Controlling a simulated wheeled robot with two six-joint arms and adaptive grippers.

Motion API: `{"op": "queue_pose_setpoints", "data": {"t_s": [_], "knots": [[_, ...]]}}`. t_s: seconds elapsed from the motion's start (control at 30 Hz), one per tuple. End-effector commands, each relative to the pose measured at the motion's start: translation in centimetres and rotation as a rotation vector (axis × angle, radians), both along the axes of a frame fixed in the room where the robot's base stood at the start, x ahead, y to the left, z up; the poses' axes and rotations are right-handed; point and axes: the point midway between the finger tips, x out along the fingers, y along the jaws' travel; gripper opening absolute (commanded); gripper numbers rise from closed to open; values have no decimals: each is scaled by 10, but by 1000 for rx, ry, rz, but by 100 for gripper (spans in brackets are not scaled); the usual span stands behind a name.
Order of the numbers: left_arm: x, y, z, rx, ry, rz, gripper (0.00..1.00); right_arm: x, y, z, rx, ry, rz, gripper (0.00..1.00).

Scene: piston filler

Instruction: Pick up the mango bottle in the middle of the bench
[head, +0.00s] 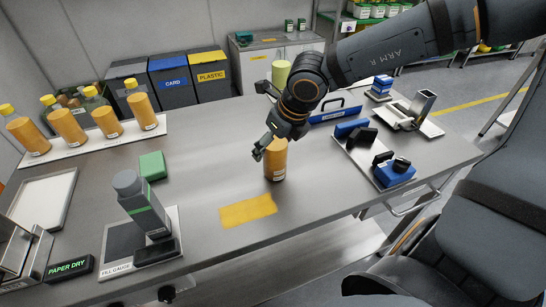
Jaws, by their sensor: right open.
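The mango bottle (275,164) is an orange cylinder with a small pale label low on its side. It stands upright near the middle of the bench (210,150). My right gripper (266,145) comes down from the upper right and is at the bottle's upper part, with its fingers open. The gripper covers the bottle's top, so I cannot tell whether the fingers touch it or sit around it. My left gripper is not in the view.
Several orange bottles with yellow caps (67,127) stand on a white tray at left. Blue-and-black tools (393,172) sit on a board at right.

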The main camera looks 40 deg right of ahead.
Motion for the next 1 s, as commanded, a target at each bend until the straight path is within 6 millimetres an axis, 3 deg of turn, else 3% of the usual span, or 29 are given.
{"op": "queue_pose_setpoints", "data": {"t_s": [0.17, 0.73, 1.0], "knots": [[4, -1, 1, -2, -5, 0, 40, 0, 0, 1, 0, -1, 0, 86], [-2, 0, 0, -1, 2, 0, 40, 0, 0, 1, 0, 0, 1, 10], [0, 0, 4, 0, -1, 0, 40, 1, -1, 6, 0, -3, 0, 9]]}}
